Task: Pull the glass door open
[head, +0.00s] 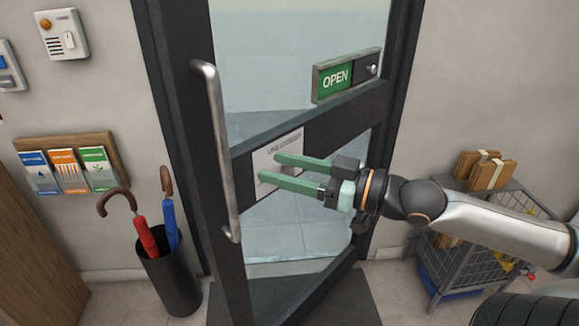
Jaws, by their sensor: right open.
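The glass door (318,222) has a dark frame and stands at a slant, its handle side nearer me, so it looks partly open. Its long vertical metal pull handle (219,150) is on the door's left stile. My right gripper (268,168) comes in from the right, in front of the door's middle rail. Its two green fingers are apart with nothing between them. They point left toward the handle, and a gap shows between the fingertips and the handle. The fingers partly hide a paper notice (277,150) on the door. My left gripper is out of view.
A dark umbrella bin (172,284) with a red and a blue umbrella stands left of the door. A leaflet rack (115,150) hangs on the left wall. A wire cart (455,265) with parcels stands right. A dark mat (345,303) lies below the door. An OPEN sign (336,77) sits on the door.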

